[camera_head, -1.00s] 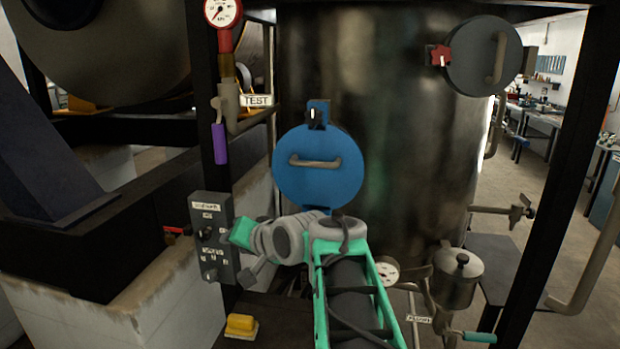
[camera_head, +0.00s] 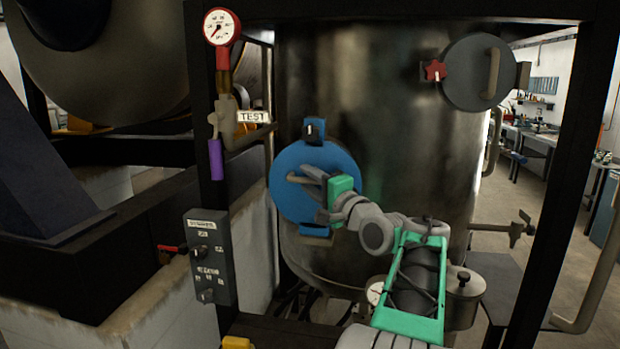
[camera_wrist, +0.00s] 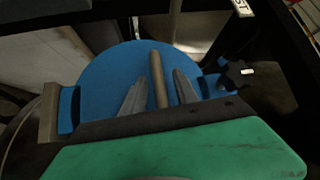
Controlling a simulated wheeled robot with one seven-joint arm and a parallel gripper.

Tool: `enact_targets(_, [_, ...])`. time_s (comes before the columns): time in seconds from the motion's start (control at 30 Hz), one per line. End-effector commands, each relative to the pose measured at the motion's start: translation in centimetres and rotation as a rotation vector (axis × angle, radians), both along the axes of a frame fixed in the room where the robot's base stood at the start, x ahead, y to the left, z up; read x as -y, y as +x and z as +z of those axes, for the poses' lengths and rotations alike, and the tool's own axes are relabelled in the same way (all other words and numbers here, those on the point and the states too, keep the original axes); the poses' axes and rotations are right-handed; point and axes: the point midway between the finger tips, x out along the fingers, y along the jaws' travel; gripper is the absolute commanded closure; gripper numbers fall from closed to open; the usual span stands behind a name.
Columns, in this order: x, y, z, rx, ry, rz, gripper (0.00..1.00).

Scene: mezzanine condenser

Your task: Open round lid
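The blue round lid (camera_head: 288,200) sits on the front of the dark metal tank. Its bar handle (camera_head: 300,181) runs across its middle, and a latch with a black knob (camera_head: 315,130) is at its top edge. My gripper (camera_head: 308,178) is at the lid, by the handle. In the wrist view, the handle (camera_wrist: 158,78) stands between the two grey fingers of my gripper (camera_wrist: 158,85), with gaps on both sides. The blue lid (camera_wrist: 105,70) fills the background there, with the black knob (camera_wrist: 236,73) at its right. My gripper hides part of the lid in the head view.
A grey round lid (camera_head: 475,72) with a red knob (camera_head: 434,71) is higher on the tank. A control box (camera_head: 211,257) and a purple-handled valve (camera_head: 216,158) are at the left. A small metal pot (camera_head: 464,295) stands at the lower right.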

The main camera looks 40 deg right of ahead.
Motion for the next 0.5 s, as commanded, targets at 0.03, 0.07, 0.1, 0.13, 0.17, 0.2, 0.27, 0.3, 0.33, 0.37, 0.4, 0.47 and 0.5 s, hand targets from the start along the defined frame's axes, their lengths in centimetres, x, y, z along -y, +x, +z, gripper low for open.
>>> enact_targets(0.03, [0.01,0.03,-0.03,0.0,0.0,0.0,0.64])
enact_targets(0.07, [0.01,0.02,-0.04,0.0,0.0,0.0,0.64])
enact_targets(0.1, [0.01,0.02,-0.05,0.0,0.0,0.0,0.64])
enact_targets(0.13, [0.01,0.01,-0.05,0.0,0.0,0.0,0.64])
enact_targets(0.17, [0.0,0.01,-0.05,0.0,0.0,0.0,0.64])
enact_targets(0.2, [0.0,0.01,-0.05,0.0,-0.001,0.0,0.67])
enact_targets(0.27, [-0.01,0.0,-0.05,0.0,-0.001,0.0,0.72])
enact_targets(0.3, [-0.02,0.0,-0.05,0.0,-0.001,0.0,0.75])
enact_targets(0.33, [-0.02,0.0,-0.05,0.0,-0.001,0.0,0.77])
enact_targets(0.37, [-0.02,0.0,-0.05,0.0,-0.001,0.0,0.8])
enact_targets(0.4, [-0.03,0.0,-0.06,0.0,-0.001,0.0,0.83])
enact_targets(0.47, [-0.03,0.0,-0.06,0.0,-0.001,0.0,0.88])
enact_targets(0.5, [-0.03,0.0,-0.06,0.0,-0.001,0.0,0.91])
